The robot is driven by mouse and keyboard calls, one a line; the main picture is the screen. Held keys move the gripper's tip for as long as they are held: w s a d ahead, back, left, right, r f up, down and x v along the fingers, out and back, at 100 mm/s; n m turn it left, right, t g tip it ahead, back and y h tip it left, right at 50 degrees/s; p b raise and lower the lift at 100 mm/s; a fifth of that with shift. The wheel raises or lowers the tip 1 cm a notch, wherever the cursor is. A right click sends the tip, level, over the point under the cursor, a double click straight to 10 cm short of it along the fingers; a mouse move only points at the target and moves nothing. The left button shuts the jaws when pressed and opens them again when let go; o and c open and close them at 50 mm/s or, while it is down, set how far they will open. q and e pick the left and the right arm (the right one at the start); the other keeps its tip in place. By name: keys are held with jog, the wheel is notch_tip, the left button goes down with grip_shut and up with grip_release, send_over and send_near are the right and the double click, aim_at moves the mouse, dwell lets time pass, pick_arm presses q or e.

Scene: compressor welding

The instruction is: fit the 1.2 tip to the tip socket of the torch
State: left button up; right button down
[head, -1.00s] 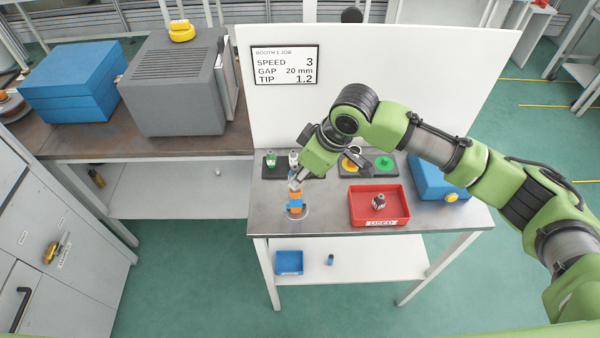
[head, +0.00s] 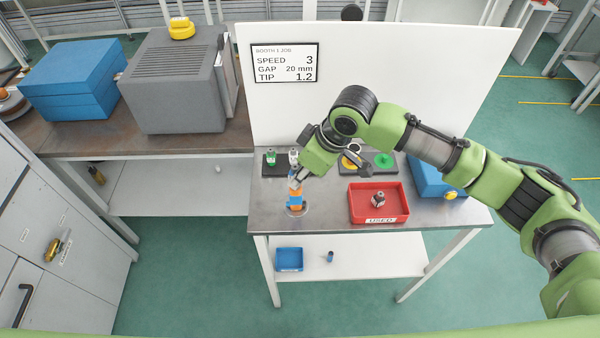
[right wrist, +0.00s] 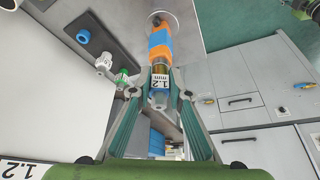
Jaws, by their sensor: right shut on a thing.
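The torch (head: 295,201), orange and blue, stands upright on a round base near the front left of the work table; it also shows in the right wrist view (right wrist: 160,41). My right gripper (head: 295,180) is right above it. In the right wrist view my right gripper (right wrist: 160,92) is shut on the 1.2 tip (right wrist: 160,82), a blue and white piece labelled "1.2 mm". The tip is in line with the torch's top end, with a brass-coloured part between them. I cannot tell how deep it sits in the socket. My left gripper is out of view.
A dark rack (right wrist: 69,23) with a green-banded tip (right wrist: 122,77) and a whitish one (right wrist: 104,62) is close behind the gripper. A red "USED" tray (head: 378,218) with a small metal part stands to the right. A white panel (head: 380,80) closes the back.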

dwell(0.4)
jog(key=c, duration=1.8)
grip_release()
jog(key=v, duration=1.2)
jog(key=shift+a+f, duration=0.1)
jog(key=shift+f, duration=0.05)
